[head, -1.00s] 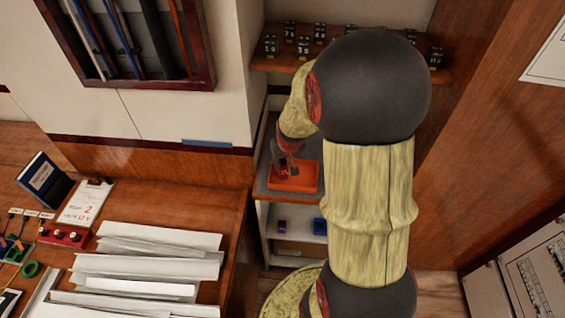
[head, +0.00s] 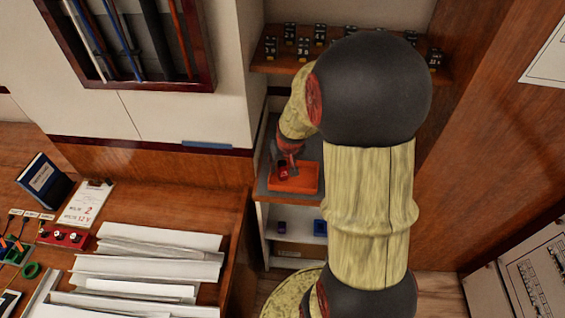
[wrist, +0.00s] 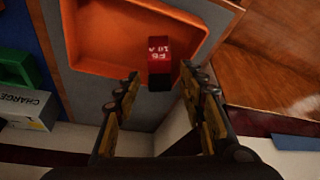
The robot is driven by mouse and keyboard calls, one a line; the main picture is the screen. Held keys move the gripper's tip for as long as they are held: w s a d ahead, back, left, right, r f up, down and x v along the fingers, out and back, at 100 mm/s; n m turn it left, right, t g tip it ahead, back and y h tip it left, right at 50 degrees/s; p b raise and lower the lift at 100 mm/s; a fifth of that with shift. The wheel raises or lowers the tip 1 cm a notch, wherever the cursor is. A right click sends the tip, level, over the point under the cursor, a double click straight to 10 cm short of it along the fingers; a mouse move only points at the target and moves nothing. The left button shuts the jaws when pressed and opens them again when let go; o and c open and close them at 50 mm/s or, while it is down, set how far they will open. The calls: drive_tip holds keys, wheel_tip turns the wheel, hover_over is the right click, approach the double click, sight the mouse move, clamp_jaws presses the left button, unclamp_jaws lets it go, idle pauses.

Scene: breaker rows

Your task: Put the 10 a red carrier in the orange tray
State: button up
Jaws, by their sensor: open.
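The red carrier (wrist: 160,55), with pale lettering that reads like 10 A and a black lower end, is at the near edge of the orange tray (wrist: 100,35). It overlaps the tray's rim in the wrist view; how it rests there is hard to tell. In the head view the red carrier (head: 283,171) shows at the left part of the orange tray (head: 305,184). My gripper (wrist: 160,82) is open, its two fingers apart on either side of the carrier's near end, with no visible contact. In the head view my gripper (head: 287,158) is just above the tray.
The tray sits on a grey shelf top (wrist: 185,95). A green item (wrist: 18,68) and a box marked CHARGE (wrist: 28,108) lie to its left in the wrist view. Several dark carriers stand on the upper shelf (head: 345,66).

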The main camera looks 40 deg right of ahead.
drive_tip(key=p+v, duration=0.3)
drive_tip(key=v, duration=0.9)
drive_tip(key=s+a+r+n+t+y, duration=0.1)
drive_tip(key=a+r, duration=0.4)
drive_tip(key=a, duration=0.2)
drive_tip(key=s+a+r+n, duration=0.1)
drive_tip(key=a+r+n, duration=0.1)
drive_tip(key=a+r, duration=0.35)
drive_tip(key=s+a+r+n+y, duration=0.1)
drive_tip(key=s+a+r, duration=0.3)
drive_tip(key=s+a, duration=0.5)
drive_tip(key=a+n, duration=0.1)
drive_tip(key=a, duration=0.2)
drive_tip(key=shift+s+n+t, duration=0.15)
drive_tip(key=shift+n+t, duration=0.25)
drive_tip(key=shift+f, duration=0.1)
drive_tip(key=shift+c, duration=0.9)
